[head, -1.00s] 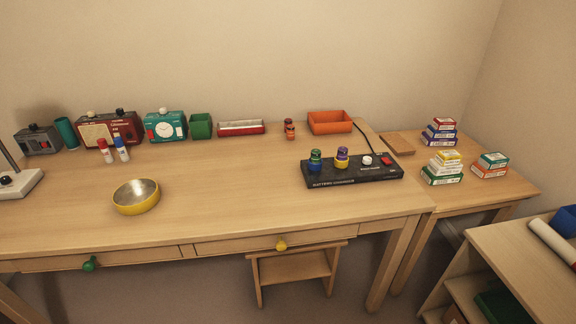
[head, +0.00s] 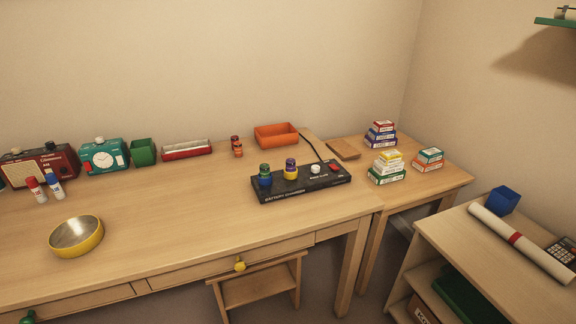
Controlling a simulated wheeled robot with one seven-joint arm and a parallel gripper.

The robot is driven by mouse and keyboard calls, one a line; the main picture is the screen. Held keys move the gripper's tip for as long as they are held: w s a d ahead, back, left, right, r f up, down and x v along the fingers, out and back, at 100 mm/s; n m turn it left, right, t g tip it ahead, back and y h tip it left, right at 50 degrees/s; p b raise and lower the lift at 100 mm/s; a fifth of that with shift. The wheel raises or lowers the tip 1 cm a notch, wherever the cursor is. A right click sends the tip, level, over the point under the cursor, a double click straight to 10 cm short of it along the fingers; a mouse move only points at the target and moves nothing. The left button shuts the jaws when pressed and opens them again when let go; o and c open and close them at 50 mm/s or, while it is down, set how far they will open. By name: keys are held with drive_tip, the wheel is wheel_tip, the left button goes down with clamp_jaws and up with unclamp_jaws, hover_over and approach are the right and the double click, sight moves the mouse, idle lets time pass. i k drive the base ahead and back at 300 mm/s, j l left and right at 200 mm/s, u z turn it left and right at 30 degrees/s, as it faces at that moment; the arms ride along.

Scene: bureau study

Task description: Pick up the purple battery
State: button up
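The purple battery (head: 291,163) has a purple upper part and stands upright in a yellow holder (head: 290,174) on the black battery charger (head: 318,183). A green-topped battery (head: 264,169) stands in a blue holder to its left on the same charger. The charger lies on the desk, right of its middle. My gripper is not in view.
Two orange-red batteries (head: 237,150) and an orange tray (head: 276,135) stand behind the charger. A yellow bowl (head: 76,237) is at the desk's front left. Box stacks (head: 386,168) stand on the right side table. The desk (head: 180,210) between bowl and charger is clear.

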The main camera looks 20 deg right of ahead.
sight(290, 163)
drive_tip(key=i+j+z, duration=0.1)
drive_tip(key=j, duration=0.25)
drive_tip(key=i+j, duration=0.3)
drive_tip(key=i+j+z, duration=0.15)
drive_tip(key=j, duration=0.2)
drive_tip(key=i+j+z, duration=0.1)
drive_tip(key=j, duration=0.3)
drive_tip(key=i+j, duration=0.25)
drive_tip(key=i+j+z, duration=0.15)
drive_tip(key=j, duration=0.35)
drive_tip(key=i+j+z, duration=0.1)
drive_tip(key=j, duration=0.3)
drive_tip(key=i+l, duration=0.1)
drive_tip(key=i, duration=0.3)
